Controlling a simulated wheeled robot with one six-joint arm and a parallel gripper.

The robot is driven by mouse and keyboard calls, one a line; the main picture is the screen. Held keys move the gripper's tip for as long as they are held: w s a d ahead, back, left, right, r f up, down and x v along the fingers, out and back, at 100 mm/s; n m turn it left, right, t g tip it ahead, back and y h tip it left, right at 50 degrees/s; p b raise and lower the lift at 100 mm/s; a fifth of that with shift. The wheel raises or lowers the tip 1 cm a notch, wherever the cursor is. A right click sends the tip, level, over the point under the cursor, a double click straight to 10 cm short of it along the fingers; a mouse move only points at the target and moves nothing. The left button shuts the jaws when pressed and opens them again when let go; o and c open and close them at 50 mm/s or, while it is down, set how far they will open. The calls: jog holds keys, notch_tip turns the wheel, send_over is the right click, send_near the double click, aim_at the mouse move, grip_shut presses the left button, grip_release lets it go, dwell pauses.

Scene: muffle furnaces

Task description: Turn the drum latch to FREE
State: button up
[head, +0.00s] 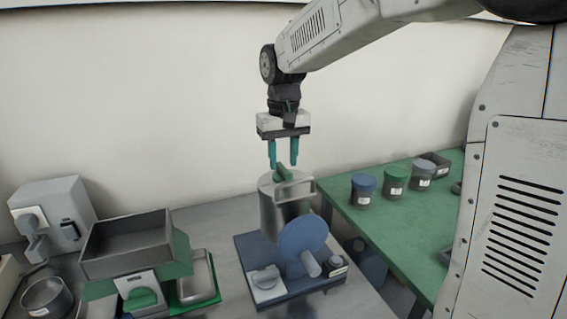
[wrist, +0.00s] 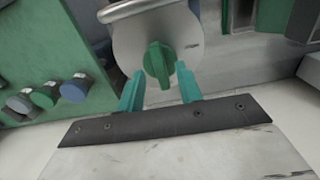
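The grey metal drum (head: 273,212) stands on a blue base (head: 247,250), with a round blue disc (head: 303,237) and crank on its front. The drum latch (head: 283,173) is a green bar-shaped knob on the drum's top. In the wrist view the latch (wrist: 158,64) points roughly up and down the picture. My gripper (head: 283,165) is open and points down just over the drum top. Its teal fingers (wrist: 160,80) lie on either side of the latch with gaps. I cannot tell whether their tips reach the latch's height. A small lid mark is unreadable.
A metal handle (wrist: 140,8) is at the drum's top edge. A green table (head: 405,210) to the right holds several lidded jars, including a blue-lidded jar (head: 363,190). A grey hopper (head: 125,248) and a green tray (head: 199,280) stand to the left.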

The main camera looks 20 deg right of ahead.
aim_at(284, 169)
notch_tip(284, 169, up, 6)
dwell(0.8)
jog(key=shift+s+f, duration=0.15)
jog(key=shift+f, duration=0.2)
jog(key=shift+g, duration=0.3)
jog(key=s, duration=0.1)
jog(key=s+f, duration=0.1)
jog(key=s, duration=0.1)
jog(key=s+f, duration=0.1)
jog(key=shift+s+d+f, duration=0.2)
jog(key=shift+s+d, duration=0.05)
jog(key=shift+s, duration=0.05)
jog(key=s+d+f+t, duration=0.1)
jog(key=s+f, duration=0.1)
jog(key=s, duration=1)
jog(key=s+d+f+t, duration=0.1)
jog(key=s+f, duration=0.1)
jog(key=s, duration=1.1)
jog(key=shift+d, duration=0.3)
jog(key=shift+f, duration=0.1)
jog(key=shift+c, duration=0.2)
